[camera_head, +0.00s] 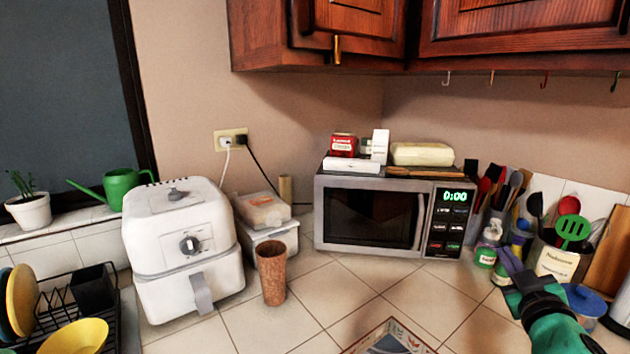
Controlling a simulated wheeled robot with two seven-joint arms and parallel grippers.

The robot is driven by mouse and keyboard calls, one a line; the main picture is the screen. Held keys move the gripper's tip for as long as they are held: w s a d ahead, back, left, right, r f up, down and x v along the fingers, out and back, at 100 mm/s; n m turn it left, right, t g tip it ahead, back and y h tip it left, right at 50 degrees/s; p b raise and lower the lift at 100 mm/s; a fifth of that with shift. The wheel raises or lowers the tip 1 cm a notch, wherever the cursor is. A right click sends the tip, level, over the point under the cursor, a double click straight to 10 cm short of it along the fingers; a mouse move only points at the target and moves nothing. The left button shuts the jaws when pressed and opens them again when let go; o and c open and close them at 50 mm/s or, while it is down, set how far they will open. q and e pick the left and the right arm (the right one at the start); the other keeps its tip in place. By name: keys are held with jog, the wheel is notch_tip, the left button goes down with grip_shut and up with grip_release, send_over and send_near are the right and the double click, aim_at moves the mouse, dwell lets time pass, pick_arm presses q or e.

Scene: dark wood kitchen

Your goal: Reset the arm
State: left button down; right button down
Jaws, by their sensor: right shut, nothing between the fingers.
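My right gripper (511,266) and part of my green and black arm show at the lower right in the head view. The gripper is shut and empty, its fingers pointing up and to the left. In the picture it lies beside several jars and a utensil holder (556,262); whether it touches any of them I cannot tell. My left gripper is not in view.
A microwave (372,217) stands at the back of the tiled counter (330,290). A white air fryer (186,247), a brown cup (272,272) and a dish rack (130,310) stand to the left. The counter's front middle is mostly clear around a patterned tray (424,347). Wooden cabinets (520,30) hang above.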

jog(key=s+a+f+m+g+y, duration=0.1)
jog(key=s+a+f+g, duration=0.25)
jog(key=f, duration=0.65)
jog(key=s+a+f+m+g, duration=0.15)
jog(key=s+f+g, duration=0.3)
jog(key=f, duration=0.55)
jog(key=s+a+f+n+g+y, duration=0.1)
jog(key=s+a+f+g+y, duration=0.15)
jog(key=s+a+f, duration=0.35)
jog(key=s+a+f+g+y, duration=0.2)
jog(key=s+a+f+g, duration=0.2)
jog(key=s, duration=0.4)
notch_tip(320, 180, down, 21)
jog(key=s, duration=0.2)
jog(key=s+d+f+g, duration=0.2)
jog(key=s+f, duration=1.4)
jog(key=s, duration=0.1)
jog(key=shift+s+d+f+n+h, duration=0.35)
jog(key=shift+s+f, duration=0.05)
